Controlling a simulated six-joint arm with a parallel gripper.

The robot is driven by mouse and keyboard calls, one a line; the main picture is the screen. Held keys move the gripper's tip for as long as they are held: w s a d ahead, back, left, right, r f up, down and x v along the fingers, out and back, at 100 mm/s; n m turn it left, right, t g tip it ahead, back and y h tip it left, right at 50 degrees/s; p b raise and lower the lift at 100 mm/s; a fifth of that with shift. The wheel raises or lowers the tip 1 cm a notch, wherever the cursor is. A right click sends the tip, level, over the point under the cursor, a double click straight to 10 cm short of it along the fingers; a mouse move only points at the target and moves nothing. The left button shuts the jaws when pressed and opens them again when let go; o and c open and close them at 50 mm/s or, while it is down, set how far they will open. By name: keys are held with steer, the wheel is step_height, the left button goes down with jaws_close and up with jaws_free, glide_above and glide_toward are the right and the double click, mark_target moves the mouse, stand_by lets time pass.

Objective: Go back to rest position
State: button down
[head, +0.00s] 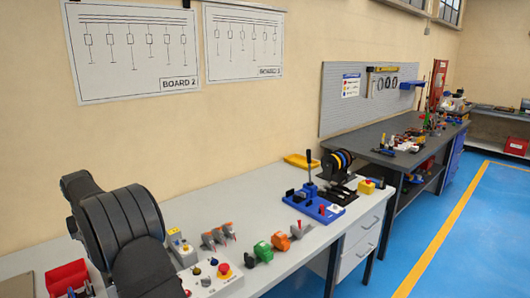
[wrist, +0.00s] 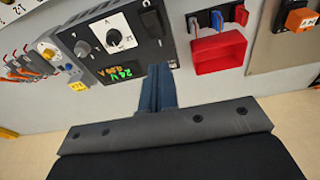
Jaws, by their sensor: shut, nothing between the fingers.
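My gripper (wrist: 160,72) shows in the wrist view with its two dark blue fingers together and nothing between them. Its tips overlap the lower edge of a dark power supply box (wrist: 112,38) with a dial and a green 24 V reading. I cannot tell whether they touch it. In the head view my dark arm stands at the lower left over the light grey bench (head: 190,205). The gripper is not visible there.
A red bin (wrist: 220,54) is beside the fingers in the wrist view. A control box with a red button (head: 222,270), several switches and connectors, and a blue fixture (head: 314,206) stand on the bench. A second bench (head: 400,132) is farther right. The blue floor is clear.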

steer(key=s+d+r+m+t, duration=0.1)
steer(key=s+r, duration=0.3)
steer(key=r, duration=0.1)
steer(key=shift+s+d, duration=0.15)
steer(key=c, duration=2.2)
jaws_free()
steer(key=c, duration=1.1)
jaws_free()
steer(key=o, duration=0.4)
steer(key=shift+d+r+m, duration=0.1)
steer(key=shift+d+m, duration=0.25)
steer(key=shift+m, duration=0.05)
steer(key=o, duration=0.7)
steer(key=d+r+m, duration=0.2)
steer(key=d+m, duration=0.3)
steer(key=d, duration=0.2)
steer(key=shift+w+d+m+g+h, duration=0.25)
steer(key=shift+w+m+g+h, duration=0.05)
steer(key=shift+w, duration=0.05)
steer(key=s+d+r+m+g, duration=0.2)
steer(key=d+m, duration=0.8)
steer(key=d, duration=0.2)
step_height(320, 180, down, 10)
steer(key=shift+a+r+h, duration=0.15)
steer(key=shift+h, duration=0.15)
steer(key=shift+s, duration=0.1)
